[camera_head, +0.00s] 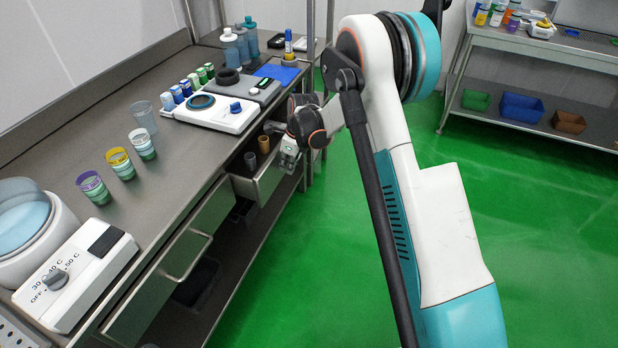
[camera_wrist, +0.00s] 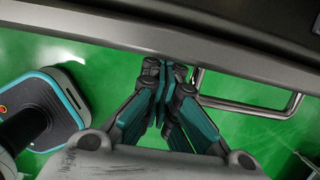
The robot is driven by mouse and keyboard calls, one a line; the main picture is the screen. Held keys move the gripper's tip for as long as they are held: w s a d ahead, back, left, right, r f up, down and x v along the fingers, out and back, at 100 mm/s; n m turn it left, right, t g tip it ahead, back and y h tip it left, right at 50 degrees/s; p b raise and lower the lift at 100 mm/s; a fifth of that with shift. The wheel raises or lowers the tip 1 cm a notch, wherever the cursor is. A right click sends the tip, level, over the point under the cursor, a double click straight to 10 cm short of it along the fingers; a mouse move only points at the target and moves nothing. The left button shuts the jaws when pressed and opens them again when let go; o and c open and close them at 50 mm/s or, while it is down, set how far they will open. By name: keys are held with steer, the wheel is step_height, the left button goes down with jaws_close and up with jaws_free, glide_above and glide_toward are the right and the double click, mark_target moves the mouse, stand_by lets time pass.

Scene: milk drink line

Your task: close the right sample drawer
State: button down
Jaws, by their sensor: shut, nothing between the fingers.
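The right sample drawer (camera_head: 243,187) stands partly pulled out from the bench in the head view. A grey cup (camera_head: 250,161) and a brown cup (camera_head: 264,144) stand in it. My gripper (camera_head: 289,160) is at the drawer's outer front side, with its fingers together and empty. In the wrist view my gripper (camera_wrist: 165,66) has its fingertips at the edge of a grey metal panel, apparently the drawer front. I cannot tell whether they touch it. A bar handle (camera_wrist: 250,107) shows just right of the fingers.
The left drawer (camera_head: 160,285) looks shut. The bench top (camera_head: 190,150) carries several colour-rimmed cups (camera_head: 118,163), a white dial heater (camera_head: 80,275) and a white instrument (camera_head: 210,112). Green floor (camera_head: 320,270) is clear beside the bench. Another bench (camera_head: 550,48) stands at the far right.

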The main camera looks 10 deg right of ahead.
mark_target(274, 161)
steer(key=shift+w+a, duration=0.75)
steer(key=shift+a, duration=0.3)
steer(key=shift+w+a, duration=0.75)
steer(key=shift+a, duration=0.25)
